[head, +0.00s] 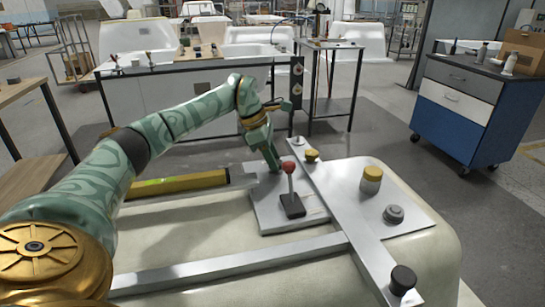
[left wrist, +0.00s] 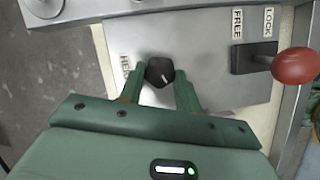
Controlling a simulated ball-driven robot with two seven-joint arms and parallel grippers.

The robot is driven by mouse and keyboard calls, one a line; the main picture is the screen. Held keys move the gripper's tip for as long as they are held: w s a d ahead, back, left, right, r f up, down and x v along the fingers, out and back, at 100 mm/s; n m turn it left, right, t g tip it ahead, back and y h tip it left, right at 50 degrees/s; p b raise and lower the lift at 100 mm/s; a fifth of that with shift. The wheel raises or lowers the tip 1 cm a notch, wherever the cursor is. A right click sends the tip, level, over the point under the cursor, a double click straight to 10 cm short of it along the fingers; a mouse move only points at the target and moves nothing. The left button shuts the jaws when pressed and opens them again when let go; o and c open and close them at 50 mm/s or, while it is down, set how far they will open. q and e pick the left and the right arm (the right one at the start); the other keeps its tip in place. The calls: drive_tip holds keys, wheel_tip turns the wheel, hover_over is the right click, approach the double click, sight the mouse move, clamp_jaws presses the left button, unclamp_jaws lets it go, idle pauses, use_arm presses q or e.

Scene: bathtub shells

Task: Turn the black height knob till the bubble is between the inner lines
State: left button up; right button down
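The black height knob (left wrist: 159,71) shows in the left wrist view, with a short white mark pointing toward the lower right. It sits on a grey metal plate beside a partly covered label. My left gripper (left wrist: 160,78) has one green finger close on each side of the knob; whether both press on it cannot be told. In the head view my left gripper (head: 274,165) reaches down to the plate's far edge and hides the knob. A yellow level (head: 178,185) with a green vial lies left of the plate; its bubble and lines are too small to read. My right gripper is out of view.
A red-balled lever (head: 289,168) on a black base stands close to my gripper, beside FREE and LOCK labels (left wrist: 237,23). Metal bars cross the pale shell (head: 330,280), with yellow and grey knobs (head: 371,179) to the right. A blue cabinet (head: 455,110) stands behind.

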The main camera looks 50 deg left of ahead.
use_arm(q)
drive_tip(key=shift+r+m+p, duration=0.35)
drive_tip(key=shift+m+p, duration=0.05)
drive_tip(key=shift+p, duration=0.25)
drive_tip(key=shift+m+h+p, duration=0.3)
drive_tip(key=shift+m+p, duration=0.1)
drive_tip(key=shift+m, duration=0.1)
drive_tip(key=shift+w+a+f+m+g, duration=0.1)
drive_tip(key=shift+f+m+g, duration=0.2)
drive_tip(key=shift+m+g, duration=0.3)
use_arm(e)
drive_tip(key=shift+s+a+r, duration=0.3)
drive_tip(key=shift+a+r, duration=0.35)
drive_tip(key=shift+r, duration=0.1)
use_arm(q)
drive_tip(key=o, duration=1)
